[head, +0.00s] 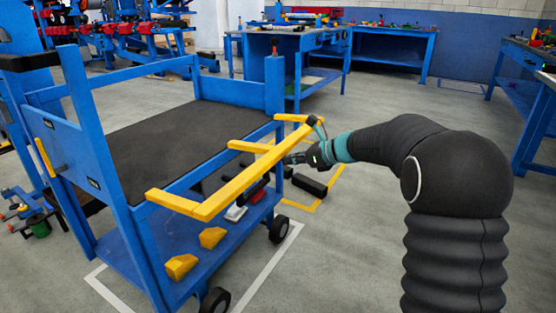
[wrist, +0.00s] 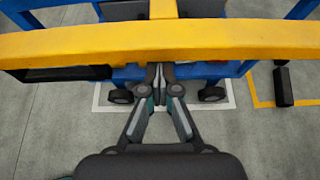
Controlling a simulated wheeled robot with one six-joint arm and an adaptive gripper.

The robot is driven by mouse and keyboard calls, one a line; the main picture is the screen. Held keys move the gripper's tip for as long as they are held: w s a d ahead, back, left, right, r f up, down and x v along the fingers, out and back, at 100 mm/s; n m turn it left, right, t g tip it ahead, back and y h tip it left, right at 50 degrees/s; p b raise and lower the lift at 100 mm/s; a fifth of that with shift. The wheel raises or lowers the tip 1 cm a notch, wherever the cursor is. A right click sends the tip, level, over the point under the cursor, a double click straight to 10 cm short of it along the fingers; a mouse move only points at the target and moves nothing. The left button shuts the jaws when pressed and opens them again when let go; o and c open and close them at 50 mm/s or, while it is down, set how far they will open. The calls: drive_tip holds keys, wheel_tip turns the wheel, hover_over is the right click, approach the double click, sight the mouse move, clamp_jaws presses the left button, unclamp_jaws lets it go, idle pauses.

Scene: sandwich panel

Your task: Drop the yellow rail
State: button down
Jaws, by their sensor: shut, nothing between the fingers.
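The yellow rail (head: 240,183) is a long bar with short yellow arms joining it to the side of the blue cart (head: 92,130). It stands out from the cart's near side, above the lower shelf. In the wrist view the rail (wrist: 75,47) crosses the whole upper part of the picture, with one arm running back from its middle. My gripper (head: 287,160) is on the outer side of the rail, close to its far half. In the wrist view my gripper (wrist: 156,70) has its fingertips together, empty, at the rail's lower edge. I cannot tell whether they touch it.
The cart has a dark top panel (head: 160,135) and a blue lower shelf (head: 160,245) with yellow blocks (head: 181,266). A black block (head: 310,185) lies on the floor beside the cart. Blue workbenches (head: 390,50) stand behind.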

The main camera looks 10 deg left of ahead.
drive_tip(key=shift+a+r, duration=0.25)
drive_tip(key=shift+r, duration=0.85)
drive_tip(key=shift+d, duration=0.15)
